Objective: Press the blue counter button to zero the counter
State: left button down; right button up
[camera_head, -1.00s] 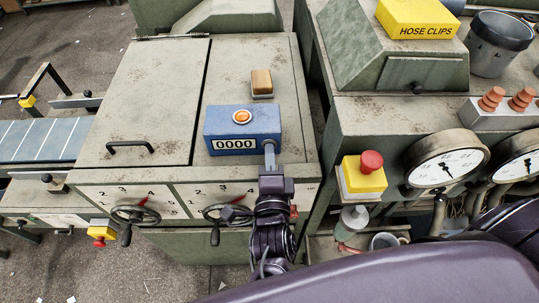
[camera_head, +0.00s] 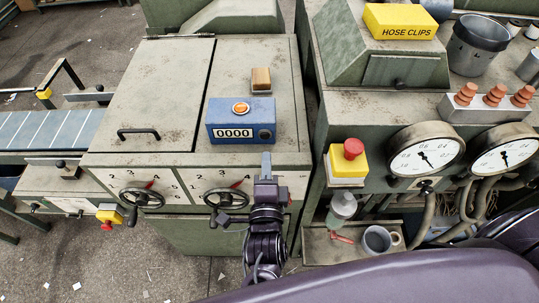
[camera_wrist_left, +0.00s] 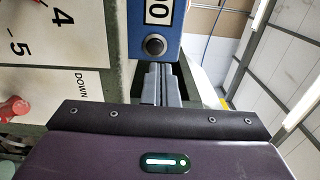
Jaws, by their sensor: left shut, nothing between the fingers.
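The blue counter box (camera_head: 241,120) sits on the front of the grey-green cabinet top. Its display (camera_head: 234,133) reads 0000. A lit orange button or lamp (camera_head: 241,107) is on its top, and a dark round button (camera_head: 265,134) is at the right of its front face. In the left wrist view this round button (camera_wrist_left: 155,46) has a metal ring and shows just beyond the fingers. My left gripper (camera_head: 266,157) is shut and empty, in front of and below the counter, apart from the button. My right gripper is not in view.
Two handwheels (camera_head: 226,198) with number scales are on the cabinet front below the counter. A yellow box with a red stop button (camera_head: 353,149) and gauges (camera_head: 425,150) stand to the right. A brown-topped block (camera_head: 261,79) lies behind the counter.

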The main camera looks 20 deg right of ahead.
pick_arm(q)
jog(key=b+v, duration=0.2)
jog(key=v, duration=0.5)
jog(key=shift+s+a+f, duration=0.2)
jog(key=shift+a+f, duration=0.1)
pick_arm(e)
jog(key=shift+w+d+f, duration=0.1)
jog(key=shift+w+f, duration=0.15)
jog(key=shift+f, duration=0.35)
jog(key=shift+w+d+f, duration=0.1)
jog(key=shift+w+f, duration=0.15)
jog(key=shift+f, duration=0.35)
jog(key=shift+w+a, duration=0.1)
